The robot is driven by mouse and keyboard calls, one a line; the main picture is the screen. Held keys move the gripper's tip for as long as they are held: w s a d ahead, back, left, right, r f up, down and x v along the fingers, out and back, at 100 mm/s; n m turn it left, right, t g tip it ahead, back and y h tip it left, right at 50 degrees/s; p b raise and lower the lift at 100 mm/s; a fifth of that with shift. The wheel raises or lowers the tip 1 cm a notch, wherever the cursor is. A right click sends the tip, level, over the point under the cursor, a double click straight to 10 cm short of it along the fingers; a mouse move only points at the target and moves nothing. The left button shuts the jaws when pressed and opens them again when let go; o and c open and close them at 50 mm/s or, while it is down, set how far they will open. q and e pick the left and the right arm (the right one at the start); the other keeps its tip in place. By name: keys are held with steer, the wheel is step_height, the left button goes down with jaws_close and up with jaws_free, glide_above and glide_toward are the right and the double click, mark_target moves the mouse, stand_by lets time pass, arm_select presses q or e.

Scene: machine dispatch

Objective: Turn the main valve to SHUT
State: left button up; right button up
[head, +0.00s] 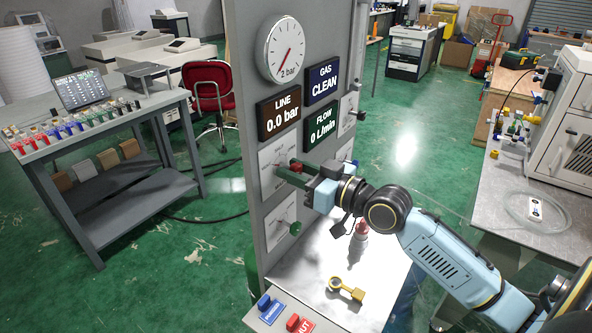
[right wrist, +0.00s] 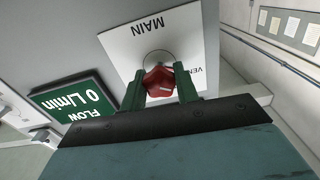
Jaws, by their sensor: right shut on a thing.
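The main valve is a red knob (right wrist: 158,82) on a white plate marked MAIN (right wrist: 165,35) in the right wrist view. In the head view the plate (head: 268,158) is on the front of a grey panel (head: 243,120), and the red knob (head: 296,165) is partly hidden. My right gripper (right wrist: 160,88) is shut on the knob, one green finger on each side. It also shows in the head view (head: 291,171), reaching in from the right. The knob carries a pale mark; the plate's position words are mostly hidden or unreadable. My left gripper is not in view.
Displays read LINE 0.0 bar (head: 280,114), GAS CLEAN (head: 322,82) and FLOW 0 L/min (head: 321,131), below a round gauge (head: 283,49). A lower valve plate (head: 279,220) is close under my gripper.

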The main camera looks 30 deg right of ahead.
steer(key=shift+r+m+p, duration=0.15)
steer(key=shift+m+p, duration=0.8)
steer(key=shift+m, duration=0.35)
steer(key=m+p, duration=0.1)
steer(key=m, duration=0.1)
steer(key=shift+m+p, duration=0.3)
steer(key=m+p, duration=0.1)
steer(key=m, duration=0.2)
steer(key=shift+m, duration=0.3)
steer(key=shift+m+p, duration=0.6)
steer(key=shift+m, duration=0.9)
steer(key=o, duration=1)
steer(key=shift+c, duration=0.2)
